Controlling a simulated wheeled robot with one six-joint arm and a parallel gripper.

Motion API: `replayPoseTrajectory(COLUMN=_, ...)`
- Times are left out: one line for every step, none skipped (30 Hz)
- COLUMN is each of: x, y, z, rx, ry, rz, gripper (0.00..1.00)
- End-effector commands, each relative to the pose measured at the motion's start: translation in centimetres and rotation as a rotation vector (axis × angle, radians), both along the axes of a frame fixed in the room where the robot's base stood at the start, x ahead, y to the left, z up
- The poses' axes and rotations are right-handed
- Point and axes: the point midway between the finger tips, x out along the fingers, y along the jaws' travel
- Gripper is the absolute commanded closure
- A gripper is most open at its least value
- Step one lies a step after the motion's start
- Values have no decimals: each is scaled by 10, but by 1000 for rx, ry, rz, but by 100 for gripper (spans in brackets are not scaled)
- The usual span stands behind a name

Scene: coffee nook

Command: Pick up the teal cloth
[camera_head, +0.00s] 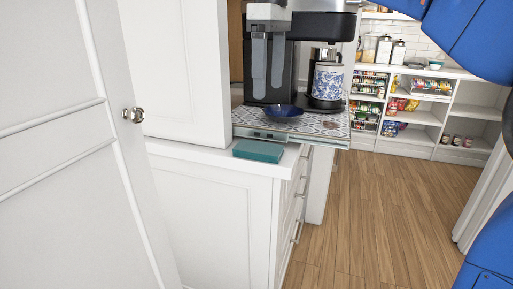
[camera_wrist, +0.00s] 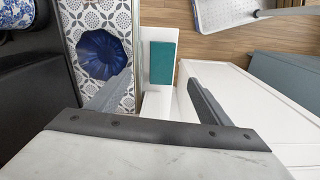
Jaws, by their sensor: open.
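The teal cloth (camera_head: 258,151) is a flat folded rectangle lying on the white counter's end in the head view. In the wrist view the teal cloth (camera_wrist: 162,66) lies ahead of my gripper, between the lines of its two fingers. My gripper (camera_wrist: 160,85) is open and empty, with its fingers spread wide and apart from the cloth.
A blue fluted bowl (camera_wrist: 102,54) stands on a patterned tray (camera_head: 325,128) beside the cloth. A coffee machine (camera_head: 269,57) and a blue-patterned container (camera_head: 327,82) stand behind. A white cabinet door (camera_head: 70,150) fills the left.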

Motion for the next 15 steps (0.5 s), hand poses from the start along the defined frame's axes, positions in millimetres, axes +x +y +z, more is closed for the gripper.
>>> replayPoseTrajectory(x=3, y=11, z=5, rx=-5, ry=8, rz=30, gripper=27)
replayPoseTrajectory(x=3, y=15, z=8, rx=-7, ry=11, rz=45, gripper=27)
replayPoseTrajectory(x=4, y=20, z=10, rx=-11, ry=17, rz=60, gripper=27)
replayPoseTrajectory(x=4, y=23, z=12, rx=-12, ry=19, rz=70, gripper=27)
replayPoseTrajectory(x=4, y=25, z=13, rx=-14, ry=21, rz=79, gripper=27)
replayPoseTrajectory(x=4, y=27, z=14, rx=-15, ry=23, rz=88, gripper=27)
replayPoseTrajectory(x=4, y=28, z=14, rx=-16, ry=25, rz=92, gripper=27)
replayPoseTrajectory(x=4, y=29, z=14, rx=-17, ry=26, rz=94, gripper=27)
replayPoseTrajectory(x=4, y=29, z=11, rx=-18, ry=27, rz=96, gripper=27)
replayPoseTrajectory(x=4, y=29, z=9, rx=-18, ry=28, rz=96, gripper=27)
replayPoseTrajectory(x=4, y=29, z=5, rx=-18, ry=28, rz=96, gripper=27)
replayPoseTrajectory(x=4, y=29, z=-1, rx=-18, ry=28, rz=95, gripper=27)
replayPoseTrajectory(x=4, y=29, z=-6, rx=-19, ry=29, rz=95, gripper=27)
replayPoseTrajectory(x=4, y=29, z=-11, rx=-18, ry=28, rz=95, gripper=27)
replayPoseTrajectory(x=4, y=29, z=-18, rx=-19, ry=29, rz=95, gripper=27)
